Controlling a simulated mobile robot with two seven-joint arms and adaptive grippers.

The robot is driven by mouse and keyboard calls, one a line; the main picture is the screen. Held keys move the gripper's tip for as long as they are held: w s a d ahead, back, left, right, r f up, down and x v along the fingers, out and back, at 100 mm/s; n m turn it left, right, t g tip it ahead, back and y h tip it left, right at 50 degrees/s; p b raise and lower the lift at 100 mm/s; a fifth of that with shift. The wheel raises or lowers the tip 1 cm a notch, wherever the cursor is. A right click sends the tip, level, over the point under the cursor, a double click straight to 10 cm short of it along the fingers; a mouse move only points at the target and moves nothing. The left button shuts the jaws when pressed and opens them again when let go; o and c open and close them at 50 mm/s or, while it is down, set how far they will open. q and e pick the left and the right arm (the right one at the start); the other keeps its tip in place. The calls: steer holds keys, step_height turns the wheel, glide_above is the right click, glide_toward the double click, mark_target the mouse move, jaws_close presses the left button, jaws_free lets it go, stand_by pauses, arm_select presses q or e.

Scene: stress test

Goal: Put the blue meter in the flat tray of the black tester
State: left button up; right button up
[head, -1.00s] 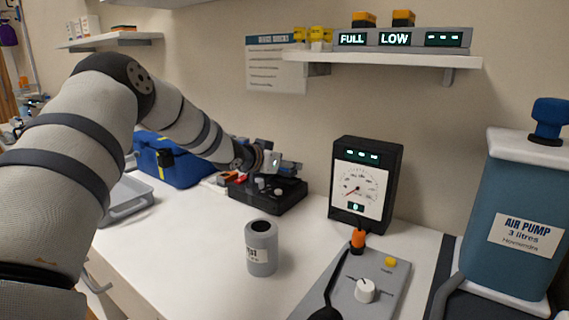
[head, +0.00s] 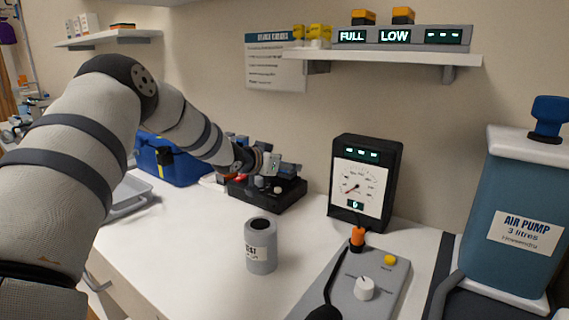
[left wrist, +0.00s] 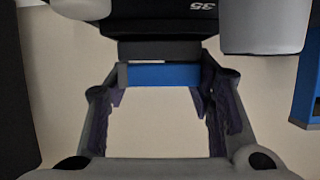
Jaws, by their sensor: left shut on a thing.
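The black tester (head: 290,197) is a low black box at the back of the white counter, with small knobs on top. My left gripper (head: 275,165) reaches over it from the left and looks small in the head view. In the left wrist view, my left gripper (left wrist: 162,85) is shut on the blue meter (left wrist: 165,75), whose blue face spans between the two fingers. In that view, a black body marked 35 (left wrist: 185,10) lies just beyond the meter. I cannot tell whether the meter touches the tester; the flat tray is not clear. My right gripper is not in view.
A grey labelled canister (head: 261,247) stands in front of the tester. A black dial gauge (head: 365,180) stands to the right, behind a grey control panel (head: 350,285). A blue case (head: 180,165) and a grey tray (head: 125,197) are at the left.

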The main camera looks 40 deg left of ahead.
arm_select(q)
steer(key=shift+f, duration=0.35)
steer(key=o, duration=1.2)
steer(key=v, duration=1.2)
steer(key=shift+r, duration=0.1)
